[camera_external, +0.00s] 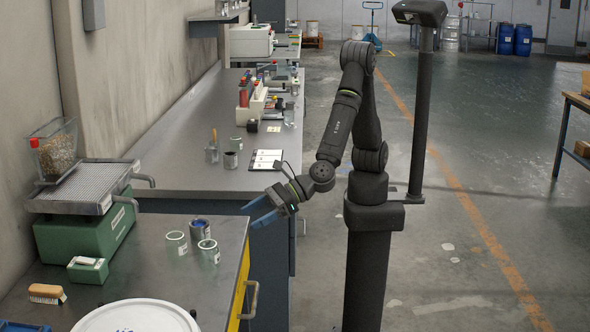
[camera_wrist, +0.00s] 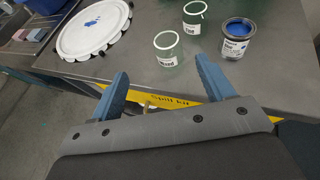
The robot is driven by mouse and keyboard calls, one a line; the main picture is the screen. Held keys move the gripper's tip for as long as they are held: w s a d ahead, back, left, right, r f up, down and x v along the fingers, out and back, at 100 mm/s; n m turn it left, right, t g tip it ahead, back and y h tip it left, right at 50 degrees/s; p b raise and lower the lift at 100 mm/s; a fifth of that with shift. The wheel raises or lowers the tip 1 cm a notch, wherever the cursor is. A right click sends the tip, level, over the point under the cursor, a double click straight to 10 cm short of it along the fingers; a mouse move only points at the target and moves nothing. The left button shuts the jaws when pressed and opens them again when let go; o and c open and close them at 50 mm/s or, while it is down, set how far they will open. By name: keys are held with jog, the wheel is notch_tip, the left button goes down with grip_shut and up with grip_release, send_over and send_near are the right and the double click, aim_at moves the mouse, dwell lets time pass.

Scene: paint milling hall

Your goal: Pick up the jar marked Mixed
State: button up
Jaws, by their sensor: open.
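My gripper (camera_external: 260,212) is open and empty, to the right of the jars past the bench edge. In the wrist view my gripper (camera_wrist: 163,76) has its blue fingers pointing towards the nearer jar, apart from it.
An open tin of blue paint (camera_wrist: 236,38) stands close beside the jars. A large white lid (camera_wrist: 92,27) with a blue smear lies to the left. A brush (camera_external: 47,293) and a green machine (camera_external: 85,235) are farther along the bench. The bench has yellow drawer fronts (camera_external: 239,295).

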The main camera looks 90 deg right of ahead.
send_near(199, 247)
jog(key=x, duration=0.4)
jog(key=shift+w+d, duration=0.1)
jog(key=shift+d, duration=0.15)
jog(key=shift+d+f+x, duration=0.1)
jog(key=shift+x, duration=0.8)
jog(key=shift+d+f+x, duration=0.15)
jog(key=shift+x, duration=0.7)
jog(key=shift+d+f+x, duration=0.1)
jog(key=shift+x, duration=0.8)
jog(key=c, duration=1)
